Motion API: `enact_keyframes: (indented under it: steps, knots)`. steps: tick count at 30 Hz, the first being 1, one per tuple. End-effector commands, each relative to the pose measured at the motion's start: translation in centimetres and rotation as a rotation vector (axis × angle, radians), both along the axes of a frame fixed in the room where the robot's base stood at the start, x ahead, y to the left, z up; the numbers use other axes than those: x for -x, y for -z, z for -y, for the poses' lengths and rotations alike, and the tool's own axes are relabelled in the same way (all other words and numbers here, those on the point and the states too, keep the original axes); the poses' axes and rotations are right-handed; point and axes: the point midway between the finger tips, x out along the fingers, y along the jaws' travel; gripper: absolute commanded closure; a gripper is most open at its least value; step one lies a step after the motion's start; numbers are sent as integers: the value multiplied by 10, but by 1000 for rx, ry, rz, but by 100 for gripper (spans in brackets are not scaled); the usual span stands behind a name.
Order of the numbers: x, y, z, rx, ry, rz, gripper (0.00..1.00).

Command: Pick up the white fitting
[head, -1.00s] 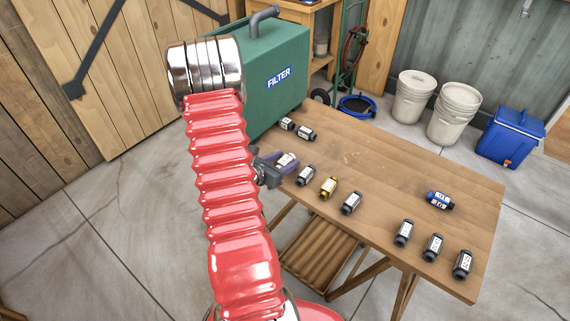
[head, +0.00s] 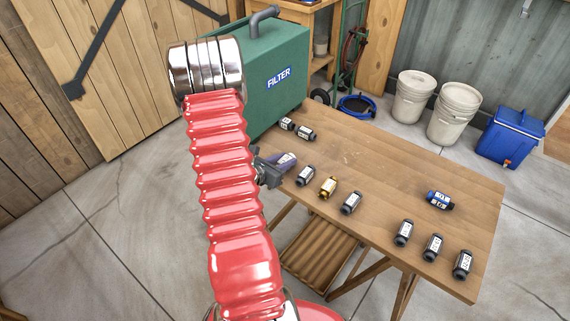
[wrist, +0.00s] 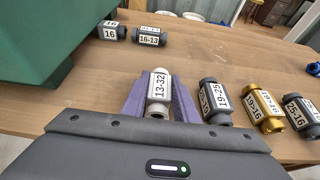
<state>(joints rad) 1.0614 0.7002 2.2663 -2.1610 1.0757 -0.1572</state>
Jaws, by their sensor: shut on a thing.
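The white fitting (wrist: 158,93), labelled 13-32, is between the two purple fingers of my gripper (wrist: 160,84) in the wrist view. The fingers are shut on its sides, one at the left and one at the right. In the head view my gripper (head: 284,161) is at the table's left edge, to the right of my red arm. There the fitting is mostly hidden by the fingers. I cannot tell whether it touches the tabletop.
A dark fitting (wrist: 215,101) stands close right of my gripper, with a gold one (wrist: 264,107) beyond it. Two dark fittings lie farther back by the green filter box (head: 262,75). A blue fitting (head: 439,200) and several dark ones are on the table's (head: 380,170) right part.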

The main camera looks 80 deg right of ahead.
Motion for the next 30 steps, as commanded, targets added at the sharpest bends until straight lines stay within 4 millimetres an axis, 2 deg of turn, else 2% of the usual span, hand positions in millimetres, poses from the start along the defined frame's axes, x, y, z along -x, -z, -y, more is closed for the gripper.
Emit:
enact_keyframes:
  steps: [6,17,23,30]
  knots:
    - [0,0,0,0,0,0,96]
    - [0,-3,0,0,0,0,96]
    - [0,-17,0,2,1,1,96]
    - [0,-49,1,5,1,3,96]
